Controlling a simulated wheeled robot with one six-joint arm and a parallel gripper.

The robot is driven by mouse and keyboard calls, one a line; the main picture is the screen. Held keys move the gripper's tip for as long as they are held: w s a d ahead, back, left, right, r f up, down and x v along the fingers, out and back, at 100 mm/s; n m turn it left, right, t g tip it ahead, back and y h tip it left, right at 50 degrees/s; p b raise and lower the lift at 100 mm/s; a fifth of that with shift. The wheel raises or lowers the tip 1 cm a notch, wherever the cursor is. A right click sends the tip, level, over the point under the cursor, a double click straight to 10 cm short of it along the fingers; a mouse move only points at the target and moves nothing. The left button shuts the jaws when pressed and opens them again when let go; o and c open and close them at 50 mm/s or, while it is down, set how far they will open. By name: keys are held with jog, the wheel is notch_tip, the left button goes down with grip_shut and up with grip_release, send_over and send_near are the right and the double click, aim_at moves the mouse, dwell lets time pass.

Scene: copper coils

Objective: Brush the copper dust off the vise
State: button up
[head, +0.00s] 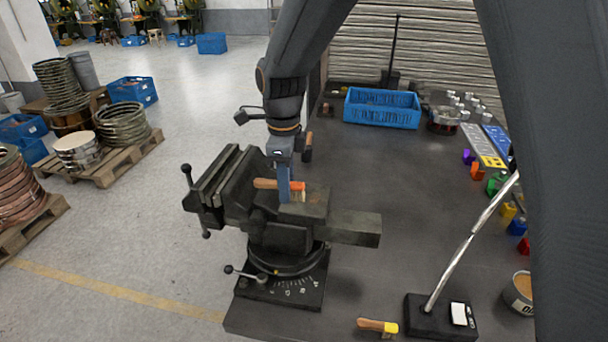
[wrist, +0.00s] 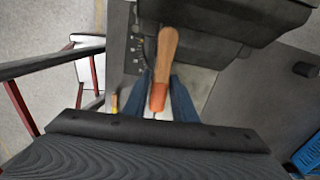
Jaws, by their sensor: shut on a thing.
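The dark vise (head: 270,240) stands at the near left corner of the workbench. My gripper (head: 292,196) is over the top of the vise, pointing down, shut on a brush (head: 268,184) with a wooden handle and an orange ferrule. In the head view the brush lies roughly level, handle to the left, its pale bristles just above or on the vise top; I cannot tell if they touch. In the wrist view the brush (wrist: 164,68) sits between the blue fingers (wrist: 170,98). A brownish patch, perhaps copper dust, shows on the vise top (head: 316,198).
A second wooden-handled tool with a yellow end (head: 378,326) lies at the bench's front edge, beside a lamp base (head: 440,316) with a slanted metal arm. A blue crate (head: 382,108) stands at the back. Coloured blocks line the right. The middle of the bench (head: 400,185) is clear.

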jog(key=shift+r, duration=2)
